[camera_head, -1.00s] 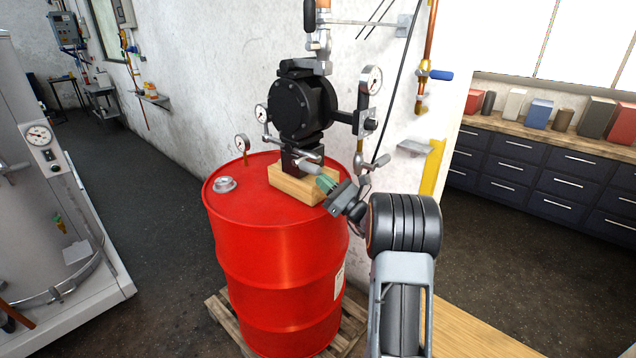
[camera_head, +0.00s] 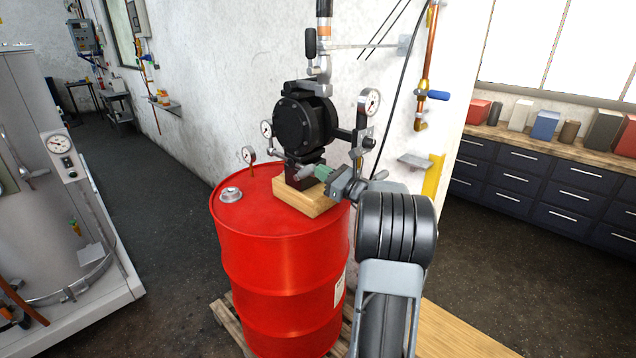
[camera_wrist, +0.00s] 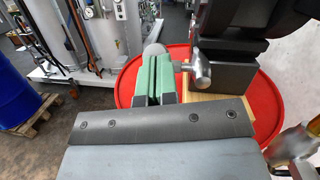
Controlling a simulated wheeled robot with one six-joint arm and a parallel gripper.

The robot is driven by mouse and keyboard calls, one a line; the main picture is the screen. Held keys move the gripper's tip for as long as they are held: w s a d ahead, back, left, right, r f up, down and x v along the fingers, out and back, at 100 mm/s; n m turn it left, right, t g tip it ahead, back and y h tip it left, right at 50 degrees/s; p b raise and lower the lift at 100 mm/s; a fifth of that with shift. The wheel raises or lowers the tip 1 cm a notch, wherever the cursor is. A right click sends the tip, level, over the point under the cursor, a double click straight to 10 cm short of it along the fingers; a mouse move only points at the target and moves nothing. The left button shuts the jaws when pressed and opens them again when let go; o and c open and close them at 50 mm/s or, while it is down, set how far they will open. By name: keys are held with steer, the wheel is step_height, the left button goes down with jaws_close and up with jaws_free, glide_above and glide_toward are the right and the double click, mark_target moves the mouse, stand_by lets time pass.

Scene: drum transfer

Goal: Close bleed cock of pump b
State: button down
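The black pump (camera_head: 304,122) stands on a wooden block (camera_head: 305,198) on top of the red drum (camera_head: 280,250); no label on it is legible. A small metal cock body (camera_wrist: 199,70) sits beside the pump foot in the wrist view. Its short stem runs left to the green fingers. A grey rounded handle (camera_wrist: 153,49) shows just beyond the fingertips; in the head view it sticks out to the left (camera_head: 303,173). My gripper (camera_head: 321,170) has its fingers close together and appears shut on the handle. The fingers (camera_wrist: 156,78) hide the exact contact.
Pressure gauges (camera_head: 369,101) and (camera_head: 249,155) stand close around the pump. A pipe with a blue handle (camera_head: 438,95) runs along the wall at right. The drum stands on a pallet (camera_head: 226,312). Open floor lies to the left.

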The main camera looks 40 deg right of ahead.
steer(key=w+r, duration=0.3)
steer(key=shift+a+r, duration=0.2)
steer(key=shift+a, duration=0.15)
steer(key=shift+w+a+r+b, duration=0.2)
steer(key=shift+w+r, duration=0.35)
steer(key=shift+w, duration=0.3)
steer(key=shift+w+a+r+b, duration=0.15)
steer(key=shift+w+r, duration=0.35)
steer(key=shift+w, duration=0.3)
steer(key=shift+s, duration=0.15)
steer(key=s+d+r+b, duration=0.1)
steer(key=s+d+r, duration=0.3)
steer(key=s+r, duration=0.4)
steer(key=shift+s+r+b, duration=0.25)
steer(key=shift+r+b, duration=0.05)
steer(key=shift+r, duration=0.3)
